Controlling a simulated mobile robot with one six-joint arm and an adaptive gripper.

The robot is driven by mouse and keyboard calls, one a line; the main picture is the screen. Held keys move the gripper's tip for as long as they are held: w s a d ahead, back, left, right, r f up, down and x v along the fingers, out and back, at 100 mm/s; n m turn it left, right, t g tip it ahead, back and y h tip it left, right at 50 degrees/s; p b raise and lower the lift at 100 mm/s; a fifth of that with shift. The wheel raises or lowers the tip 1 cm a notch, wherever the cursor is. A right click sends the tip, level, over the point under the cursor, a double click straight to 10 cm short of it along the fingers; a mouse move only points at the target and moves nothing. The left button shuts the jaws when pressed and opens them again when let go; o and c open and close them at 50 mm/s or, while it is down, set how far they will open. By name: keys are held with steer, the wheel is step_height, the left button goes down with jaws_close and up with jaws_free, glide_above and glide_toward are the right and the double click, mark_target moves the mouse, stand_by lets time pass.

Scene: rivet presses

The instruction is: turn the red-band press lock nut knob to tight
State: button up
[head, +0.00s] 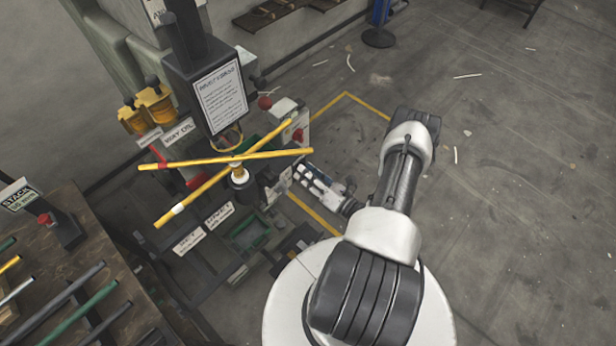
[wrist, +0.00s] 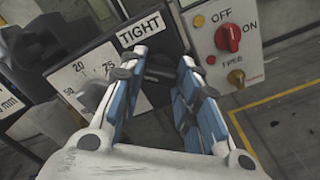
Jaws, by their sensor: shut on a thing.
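The dark lock nut knob (wrist: 160,70) sits beneath a white TIGHT label (wrist: 142,30) in the wrist view. My gripper (wrist: 164,58) has its blue-padded fingers on either side of the knob, shut on it; the fingers hide part of it, and I cannot read its turn angle. In the head view my gripper (head: 302,172) reaches in low at the press's right side, where the knob is hidden.
Right of the knob, a grey switch box (wrist: 225,50) has a red OFF/ON knob (wrist: 228,38). A numbered scale plate (wrist: 90,75) is left of my fingers. In the head view, a wooden rod rack (head: 70,270) stands at lower left. The floor at right is mostly open.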

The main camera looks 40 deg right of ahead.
steer(key=shift+m+b, duration=1.65)
steer(key=shift+m, duration=3.45)
steer(key=o, duration=1.1)
steer(key=shift+c, duration=0.2)
steer(key=s, duration=1.2)
steer(key=shift+d, duration=0.45)
